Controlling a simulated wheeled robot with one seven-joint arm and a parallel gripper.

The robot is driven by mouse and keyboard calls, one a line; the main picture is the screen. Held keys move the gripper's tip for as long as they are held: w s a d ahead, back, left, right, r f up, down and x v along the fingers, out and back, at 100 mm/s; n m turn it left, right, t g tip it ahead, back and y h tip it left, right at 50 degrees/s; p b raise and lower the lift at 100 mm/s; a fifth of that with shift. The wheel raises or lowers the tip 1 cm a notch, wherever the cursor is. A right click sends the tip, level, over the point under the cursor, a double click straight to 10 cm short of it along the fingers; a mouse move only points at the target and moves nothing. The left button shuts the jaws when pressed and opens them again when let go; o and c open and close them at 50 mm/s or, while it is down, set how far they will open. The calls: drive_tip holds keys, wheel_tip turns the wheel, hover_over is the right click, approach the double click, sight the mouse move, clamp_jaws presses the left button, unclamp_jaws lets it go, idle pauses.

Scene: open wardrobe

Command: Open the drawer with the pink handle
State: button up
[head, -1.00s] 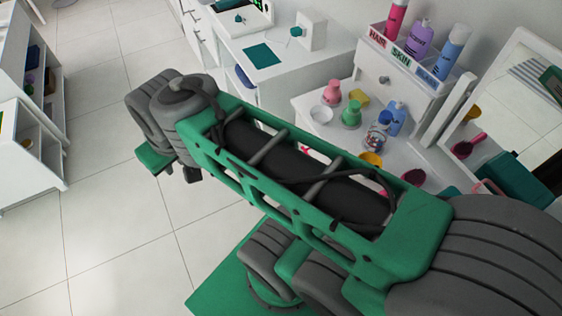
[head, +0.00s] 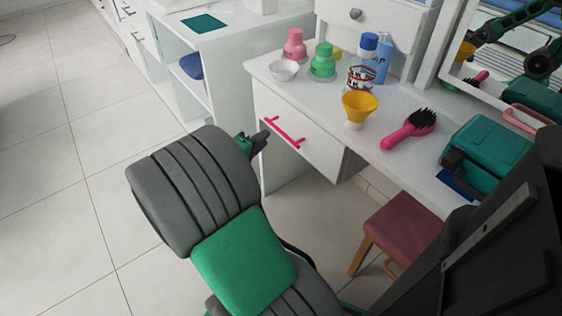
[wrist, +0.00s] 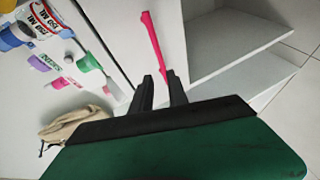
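The white drawer (head: 315,148) with the pink bar handle (head: 284,133) sits under the left end of the white vanity top. It looks shut, its front about flush with the top's edge. My gripper (head: 262,138) is just left of the handle's near-left end in the head view, partly hidden by my wrist. In the wrist view, my gripper's (wrist: 160,78) two dark fingers stand apart, and the pink handle (wrist: 153,40) runs from ahead down toward the gap between the fingertips. The gripper is open; I cannot tell if a finger touches the handle.
A red-seated stool (head: 403,232) is under the vanity at right. Open white shelves (head: 190,75) stand left. Floor at left is clear.

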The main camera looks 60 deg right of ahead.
sight(281, 131)
drive_tip(key=shift+n+h, duration=0.4)
drive_tip(key=shift+h, duration=0.2)
drive_tip(key=d+f+b, duration=0.1)
drive_tip(key=d, duration=0.2)
drive_tip(key=s+d+f, duration=0.1)
drive_tip(key=d, duration=0.2)
drive_tip(key=s+d+f+b, duration=0.1)
drive_tip(key=d, duration=0.1)
drive_tip(key=shift+d+f+b, duration=0.1)
drive_tip(key=shift+d+b, duration=0.2)
drive_tip(key=shift+d, duration=0.1)
clamp_jaws()
idle(0.4)
